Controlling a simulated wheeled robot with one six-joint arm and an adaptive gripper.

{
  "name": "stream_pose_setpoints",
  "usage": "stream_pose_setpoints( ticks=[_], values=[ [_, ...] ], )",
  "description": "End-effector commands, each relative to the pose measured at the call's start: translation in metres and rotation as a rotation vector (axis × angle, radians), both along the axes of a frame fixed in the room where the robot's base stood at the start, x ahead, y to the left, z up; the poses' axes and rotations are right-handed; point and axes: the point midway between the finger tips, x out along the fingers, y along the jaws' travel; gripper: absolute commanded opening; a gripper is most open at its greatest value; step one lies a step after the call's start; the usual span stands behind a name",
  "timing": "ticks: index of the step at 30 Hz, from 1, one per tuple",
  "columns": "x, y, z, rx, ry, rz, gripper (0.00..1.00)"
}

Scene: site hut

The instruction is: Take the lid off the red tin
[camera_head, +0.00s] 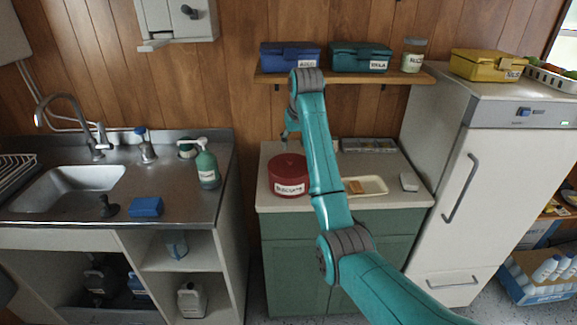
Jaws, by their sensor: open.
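The red tin (290,185) stands on the counter at the middle, with a white lettered label on its front. Its red lid (286,163) is on top, and the tin looks upright. My teal arm rises in front of the counter and bends down at the wrist. My gripper (287,137) is small and partly hidden by my arm. It appears above and just behind the tin in the picture, apart from the lid, open and empty.
A cream tray (371,186) with a brown item lies right of the tin. A grey compartment tray (369,145) is behind it, and a pale block (409,182) is near the fridge (487,160). A shelf (345,78) with boxes hangs above. The sink counter (190,207) is left, across a gap.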

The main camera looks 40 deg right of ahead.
Motion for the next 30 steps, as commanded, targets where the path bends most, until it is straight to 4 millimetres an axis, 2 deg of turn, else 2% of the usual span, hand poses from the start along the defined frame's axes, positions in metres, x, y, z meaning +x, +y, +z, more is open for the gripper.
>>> stream_pose_setpoints(
  ticks=[3,11,21,30],
  values=[
    [0.006,-0.002,-0.017,0.000,0.001,0.000,0.51],
    [0.012,-0.003,-0.034,-0.001,-0.001,0.001,0.51],
    [0.024,-0.003,-0.074,0.000,0.000,0.000,0.51],
    [0.027,-0.004,-0.079,-0.001,-0.002,0.000,0.51]
  ],
)
